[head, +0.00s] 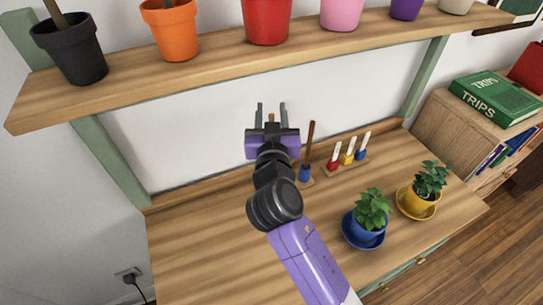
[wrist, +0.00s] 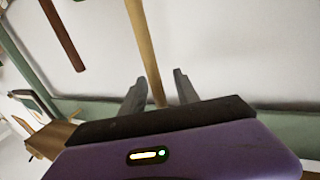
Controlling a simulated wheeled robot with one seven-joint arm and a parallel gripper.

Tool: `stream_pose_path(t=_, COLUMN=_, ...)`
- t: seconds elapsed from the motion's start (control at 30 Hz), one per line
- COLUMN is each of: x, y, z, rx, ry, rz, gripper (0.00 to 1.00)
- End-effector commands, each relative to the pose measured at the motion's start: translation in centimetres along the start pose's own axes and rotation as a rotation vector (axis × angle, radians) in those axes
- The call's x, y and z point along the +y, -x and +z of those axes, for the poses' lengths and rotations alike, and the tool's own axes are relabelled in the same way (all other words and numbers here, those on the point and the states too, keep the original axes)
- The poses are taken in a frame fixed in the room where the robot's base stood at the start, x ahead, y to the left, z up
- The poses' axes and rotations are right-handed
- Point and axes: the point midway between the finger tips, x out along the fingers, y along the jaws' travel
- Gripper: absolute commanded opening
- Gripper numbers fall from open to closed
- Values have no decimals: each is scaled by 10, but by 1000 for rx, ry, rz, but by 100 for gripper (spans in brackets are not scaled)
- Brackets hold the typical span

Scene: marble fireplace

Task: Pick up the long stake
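My gripper (head: 271,112) is raised above the bench, its two fingers apart and pointing at the back wall. In the wrist view a light wooden stake (wrist: 146,50) reaches down between the open fingers (wrist: 158,92), with a gap on each side. A small light-brown tip (head: 271,117) shows between the fingers in the head view; the rest is hidden by my gripper. A dark brown stake (head: 310,137) stands upright in a blue base to the right; a dark stake (wrist: 63,35) also shows at left in the wrist view.
A shelf (head: 220,62) with several coloured pots hangs above my gripper. A rack (head: 346,168) with red, yellow and blue pieces stands right, near a blue-potted plant (head: 367,228) and yellow-potted plant (head: 422,196). The left bench (head: 195,240) is clear.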

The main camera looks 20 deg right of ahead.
Motion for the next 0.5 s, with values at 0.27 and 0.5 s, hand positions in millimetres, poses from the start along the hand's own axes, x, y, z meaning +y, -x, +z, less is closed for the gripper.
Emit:
stream_pose_path(t=0.27, x=0, y=0, z=0, rx=0, ry=0, rz=0, gripper=18)
stream_pose_path(t=0.5, x=0, y=0, z=0, rx=0, ry=0, rz=0, gripper=0)
